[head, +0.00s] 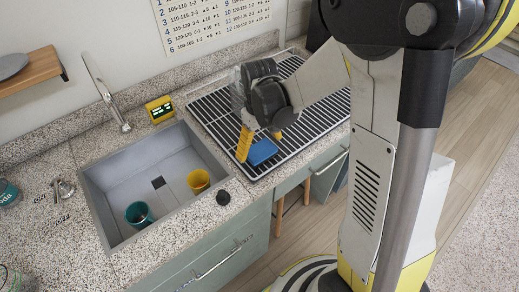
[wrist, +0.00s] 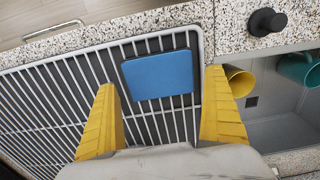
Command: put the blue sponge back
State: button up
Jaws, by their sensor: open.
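The blue sponge (head: 263,152) is a flat blue block lying on the white wire rack (head: 207,118), near the rack's front edge. In the wrist view the sponge (wrist: 158,74) lies flat across the bars, close to the rack's edge beside the counter. My gripper (head: 261,138) is over the rack at the sponge, its yellow fingers spread apart. In the wrist view my gripper (wrist: 160,82) is open and empty, with one finger to each side of the sponge. I cannot tell how far the fingertips are above the rack.
The grey sink (head: 165,180) left of the rack holds a yellow cup (head: 198,180) and a teal cup (head: 139,214). A tap (head: 108,95) and a yellow display box (head: 160,110) stand behind. Much of the rack is bare.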

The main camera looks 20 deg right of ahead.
aim_at(260, 149)
notch_tip(260, 149, up, 9)
jog(key=p, duration=0.2)
jog(key=s+r+m+t, duration=0.3)
jog(key=s+r+t, duration=0.4)
jog(key=s+r, duration=0.3)
jog(key=s, duration=0.3)
jog(key=shift+m, duration=0.3)
notch_tip(260, 149, down, 4)
jog(key=b, duration=0.4)
jog(key=shift+s+f, duration=0.1)
jog(key=shift+f, duration=0.1)
